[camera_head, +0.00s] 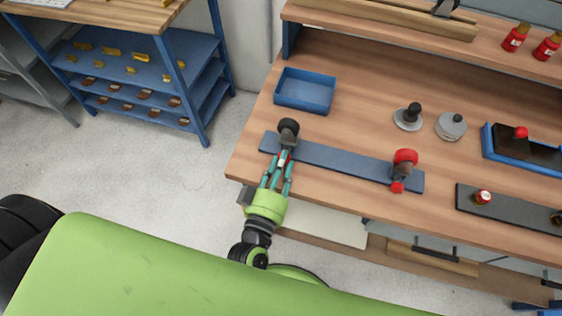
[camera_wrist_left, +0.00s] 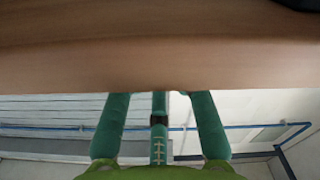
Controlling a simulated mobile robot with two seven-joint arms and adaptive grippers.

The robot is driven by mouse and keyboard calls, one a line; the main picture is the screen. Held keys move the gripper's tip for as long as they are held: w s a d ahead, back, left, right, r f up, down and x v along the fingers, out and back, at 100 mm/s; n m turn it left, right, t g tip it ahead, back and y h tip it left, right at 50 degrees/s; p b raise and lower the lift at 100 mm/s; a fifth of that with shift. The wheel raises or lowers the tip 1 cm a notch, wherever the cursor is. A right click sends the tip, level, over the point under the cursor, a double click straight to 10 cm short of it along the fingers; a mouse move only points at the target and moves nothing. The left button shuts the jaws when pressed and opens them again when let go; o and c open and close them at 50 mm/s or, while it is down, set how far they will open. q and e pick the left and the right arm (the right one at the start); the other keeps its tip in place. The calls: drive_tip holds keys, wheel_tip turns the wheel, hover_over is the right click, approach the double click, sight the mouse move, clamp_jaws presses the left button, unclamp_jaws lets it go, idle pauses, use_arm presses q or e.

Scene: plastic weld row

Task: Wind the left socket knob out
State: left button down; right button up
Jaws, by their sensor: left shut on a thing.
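A blue-grey bar (camera_head: 340,160) lies along the front of the wooden bench and carries two sockets. The left socket (camera_head: 288,130) has a dark round top, and its small red knob (camera_head: 284,155) faces the bench's front edge. My left gripper (camera_head: 282,162) reaches in from the front with its teal fingers shut on this knob, which they partly cover. The right socket (camera_head: 405,160) has a red top and a red knob (camera_head: 397,187) at its front. The left wrist view shows the teal fingers (camera_wrist_left: 160,110) against the bench edge; the knob is hidden there.
A blue tray (camera_head: 305,91) sits behind the left socket. A dark knob on a disc (camera_head: 408,117), a grey round lid (camera_head: 451,126) and a blue-black block (camera_head: 525,143) stand to the right. A dark strip (camera_head: 512,208) lies at front right.

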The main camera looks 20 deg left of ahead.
use_arm(q)
drive_tip(key=shift+w+r+n+p, duration=0.1)
drive_tip(key=shift+r+n+p, duration=0.3)
drive_tip(key=shift+n, duration=0.3)
drive_tip(key=shift+a+n, duration=0.15)
drive_tip(key=shift+n, duration=0.65)
drive_tip(key=shift+w, duration=0.1)
use_arm(e)
drive_tip(key=shift+w+r, duration=0.6)
drive_tip(key=shift+w, duration=0.2)
use_arm(q)
drive_tip(key=c, duration=1)
unclamp_jaws()
drive_tip(key=shift+f, duration=0.2)
use_arm(e)
drive_tip(key=shift+s, duration=0.2)
use_arm(q)
drive_tip(key=shift+f, duration=0.1)
use_arm(e)
drive_tip(key=shift+f, duration=0.1)
